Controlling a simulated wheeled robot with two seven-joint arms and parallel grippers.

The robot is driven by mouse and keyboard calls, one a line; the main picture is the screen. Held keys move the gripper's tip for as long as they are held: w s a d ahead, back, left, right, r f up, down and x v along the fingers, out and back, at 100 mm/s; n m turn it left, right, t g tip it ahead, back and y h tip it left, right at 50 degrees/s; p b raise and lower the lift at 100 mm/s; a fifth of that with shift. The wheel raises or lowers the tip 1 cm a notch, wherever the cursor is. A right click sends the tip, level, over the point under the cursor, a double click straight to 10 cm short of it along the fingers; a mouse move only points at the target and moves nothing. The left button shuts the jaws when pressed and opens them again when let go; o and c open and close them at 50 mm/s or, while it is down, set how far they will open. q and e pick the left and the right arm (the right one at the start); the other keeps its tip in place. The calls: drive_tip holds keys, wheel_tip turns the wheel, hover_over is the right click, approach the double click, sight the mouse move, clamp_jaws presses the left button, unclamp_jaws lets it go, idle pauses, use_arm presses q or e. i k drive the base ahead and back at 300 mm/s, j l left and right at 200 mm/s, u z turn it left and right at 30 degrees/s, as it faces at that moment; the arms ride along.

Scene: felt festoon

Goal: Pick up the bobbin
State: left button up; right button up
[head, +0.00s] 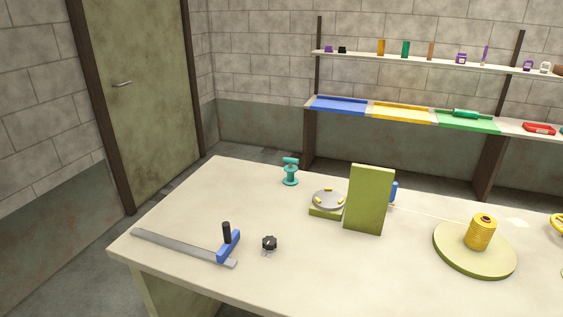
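A yellow ribbed spool (480,234), which looks like the bobbin, stands upright on a round olive-yellow disc (450,259) at the right of the table. A thin pale line runs across the table toward it from the left; I cannot tell whether it joins the spool. A smaller teal object (290,172) with a wide base, narrow neck and wider top stands near the table's back edge. Neither of my grippers is in view.
An olive block (368,200) stands beside a round grey-topped device (328,199), with a blue item (393,191) partly behind. A metal bar with a blue slider (228,247) and a black knob (269,243) lie front left. Shelves (400,116) line the back wall. The front middle is clear.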

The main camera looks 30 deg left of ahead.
sight(290, 181)
drive_tip(key=i+j, duration=0.1)
drive_tip(key=j, duration=0.5)
drive_tip(key=i+j+z, duration=0.15)
drive_tip(key=j, duration=1.05)
drive_tip(key=i+z, duration=0.05)
